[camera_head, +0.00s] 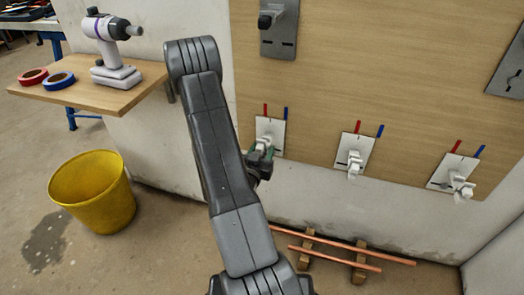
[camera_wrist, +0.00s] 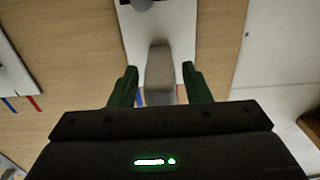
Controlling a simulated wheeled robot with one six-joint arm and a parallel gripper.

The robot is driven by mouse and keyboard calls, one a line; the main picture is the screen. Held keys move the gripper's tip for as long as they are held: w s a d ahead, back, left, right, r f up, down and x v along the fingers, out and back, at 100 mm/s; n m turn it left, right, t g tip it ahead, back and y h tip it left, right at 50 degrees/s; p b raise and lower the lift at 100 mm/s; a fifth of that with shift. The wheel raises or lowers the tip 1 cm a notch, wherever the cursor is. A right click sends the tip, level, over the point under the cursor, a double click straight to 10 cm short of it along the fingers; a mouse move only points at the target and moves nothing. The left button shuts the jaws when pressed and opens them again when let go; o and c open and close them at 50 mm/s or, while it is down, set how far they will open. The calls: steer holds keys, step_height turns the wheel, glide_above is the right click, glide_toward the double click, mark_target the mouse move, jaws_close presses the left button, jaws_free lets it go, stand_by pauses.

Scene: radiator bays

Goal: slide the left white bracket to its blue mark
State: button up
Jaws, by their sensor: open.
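The left white bracket (camera_head: 267,139) sits on its white plate (camera_head: 263,124) on the wooden wall panel. A red mark (camera_head: 265,109) and, right of it, a blue mark (camera_head: 286,113) stand above the plate. My gripper (camera_wrist: 160,68) is open, its green fingertips on either side of the bracket's pale arm (camera_wrist: 160,72) in the wrist view. A gap shows on both sides. Behind the fingers, slivers of the blue mark (camera_wrist: 140,97) and red mark show in that turned view. In the head view my gripper (camera_head: 261,158) partly hides the bracket's lower part.
Two similar brackets, the middle (camera_head: 354,161) and the right (camera_head: 463,187), stand to the right with their own marks. Grey brackets sit higher. A shelf (camera_head: 130,95) holds a drill and tapes. A yellow bucket (camera_head: 92,190) and copper pipes (camera_head: 335,258) are on the floor.

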jaws_close()
steer(key=shift+s+d+f+b, duration=0.1)
steer(key=shift+d+f+b, duration=0.05)
steer(key=shift+d+b, duration=0.25)
steer(key=d+b, duration=0.1)
steer(key=d, duration=0.1)
steer(key=s+d+b, duration=0.1)
steer(key=d+b, duration=0.1)
steer(key=shift+s, duration=0.2)
jaws_free()
steer(key=shift+s, duration=0.1)
